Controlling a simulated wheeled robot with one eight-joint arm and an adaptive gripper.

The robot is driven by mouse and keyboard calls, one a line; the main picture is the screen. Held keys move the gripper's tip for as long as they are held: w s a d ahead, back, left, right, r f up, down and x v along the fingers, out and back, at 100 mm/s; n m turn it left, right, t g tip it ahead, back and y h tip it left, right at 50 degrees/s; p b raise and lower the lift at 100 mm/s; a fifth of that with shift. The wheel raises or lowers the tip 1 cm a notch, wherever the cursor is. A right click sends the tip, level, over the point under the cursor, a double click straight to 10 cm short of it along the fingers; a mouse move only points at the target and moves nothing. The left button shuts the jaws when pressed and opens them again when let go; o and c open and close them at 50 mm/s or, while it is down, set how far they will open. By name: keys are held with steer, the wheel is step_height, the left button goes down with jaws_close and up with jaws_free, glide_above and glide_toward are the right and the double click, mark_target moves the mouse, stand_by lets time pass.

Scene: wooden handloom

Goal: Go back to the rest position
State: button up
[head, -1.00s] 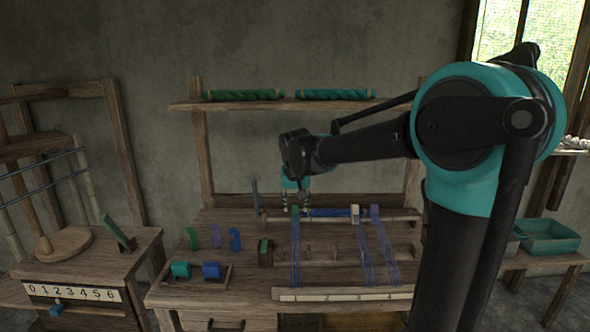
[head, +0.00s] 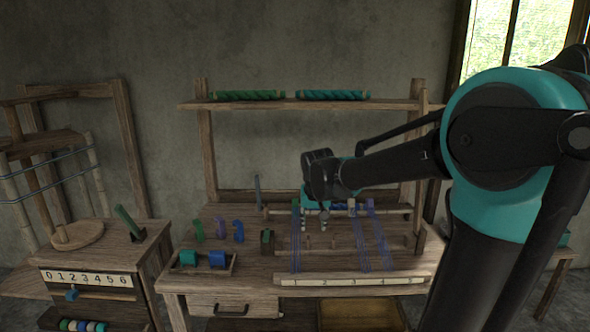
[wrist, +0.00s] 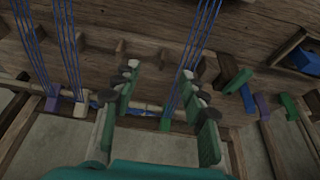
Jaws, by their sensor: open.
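My gripper (head: 315,220) hangs over the loom's workbench in the head view, beside the left blue warp bundle (head: 296,245). In the wrist view its two green fingers (wrist: 163,92) stand wide apart with nothing between them. The left warp bundle also runs close to the right finger in the wrist view (wrist: 196,45); I cannot tell whether they touch. Two more warp bundles (head: 378,240) stand to the right of my gripper in the head view. The far beam (head: 390,210) is partly hidden behind my arm.
Green, purple and blue hooks (head: 218,230) stand left of the warp. A tray (head: 205,268) holds teal and blue pieces. A numbered side cabinet (head: 88,278) stands at the left. A shelf (head: 235,105) with green and teal rolls is above.

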steer(key=s+d+f, duration=0.6)
steer(key=s+f, duration=0.1)
steer(key=s, duration=0.4)
steer(key=s+d+f, duration=0.7)
steer(key=s, duration=0.3)
steer(key=shift+s+d+f, duration=0.15)
steer(key=shift+s+f, duration=0.2)
steer(key=shift+f, duration=0.05)
